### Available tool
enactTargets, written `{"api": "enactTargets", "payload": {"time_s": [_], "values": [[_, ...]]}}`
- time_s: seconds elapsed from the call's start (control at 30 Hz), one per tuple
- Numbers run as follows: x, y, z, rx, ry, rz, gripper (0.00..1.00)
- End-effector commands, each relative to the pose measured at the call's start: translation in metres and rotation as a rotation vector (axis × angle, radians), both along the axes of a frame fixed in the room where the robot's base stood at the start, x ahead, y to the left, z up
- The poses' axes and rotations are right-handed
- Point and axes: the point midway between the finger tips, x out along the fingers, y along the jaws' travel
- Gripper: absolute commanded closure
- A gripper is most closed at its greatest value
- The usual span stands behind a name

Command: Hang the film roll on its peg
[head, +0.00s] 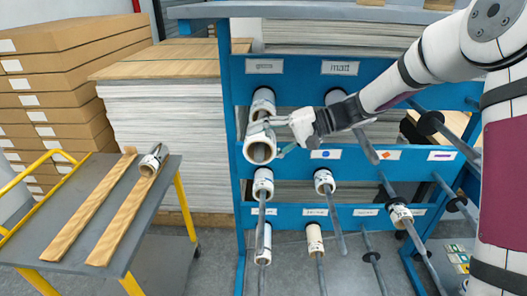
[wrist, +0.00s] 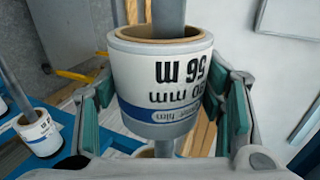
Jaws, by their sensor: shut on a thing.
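The film roll (head: 259,149) is a white tube with a brown core, its open end facing the head camera. My gripper (head: 275,133) is shut on it from the right, at the upper left of the blue rack. In the wrist view the roll (wrist: 165,85) sits between the two teal finger pads. A grey peg (wrist: 171,14) shows above its core and again below it, so the roll is around the peg. Another white roll (head: 263,101) sits behind it, nearer the rack, under the left label (head: 264,65). Whether the two rolls touch is unclear.
The blue rack (head: 290,82) has several other pegs sticking out, some bearing rolls, such as one (head: 324,182) below right. A grey cart (head: 60,215) at left carries two wooden rails and a roll (head: 153,159). Stacked boxes (head: 70,70) stand behind it.

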Motion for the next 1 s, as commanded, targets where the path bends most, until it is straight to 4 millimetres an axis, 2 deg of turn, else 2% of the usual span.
{"api": "enactTargets", "payload": {"time_s": [0.1, 1.0], "values": [[0.014, 0.0, -0.002, 0.001, -0.002, 0.0, 0.69], [0.101, -0.003, -0.002, 0.001, -0.002, 0.0, 0.69]]}}
